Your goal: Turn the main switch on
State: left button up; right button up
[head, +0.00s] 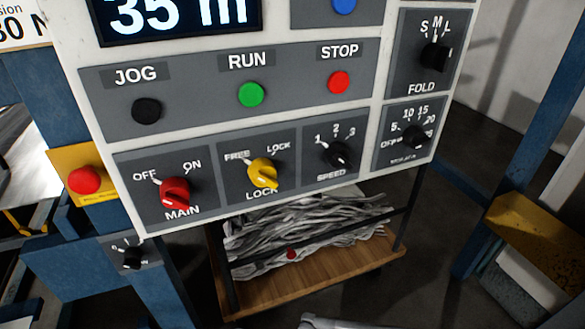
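The main switch (175,192) is a red rotary knob at the lower left of the white control panel (135,212) in the head view. Its plate reads MAIN below, with OFF at upper left and ON at upper right. The white pointer mark by the knob lies toward OFF. Nothing touches or covers the knob. Neither of my grippers can be made out in this view.
A yellow LOCK knob (263,172) and a black SPEED knob (338,154) sit to the right. JOG (147,111), RUN (251,95) and STOP (339,82) buttons are above. A red button (85,180) on a yellow plate is close on the left.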

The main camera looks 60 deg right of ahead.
aim_at(174, 191)
jog(key=l+z, duration=0.15)
jog(key=z, duration=1.8)
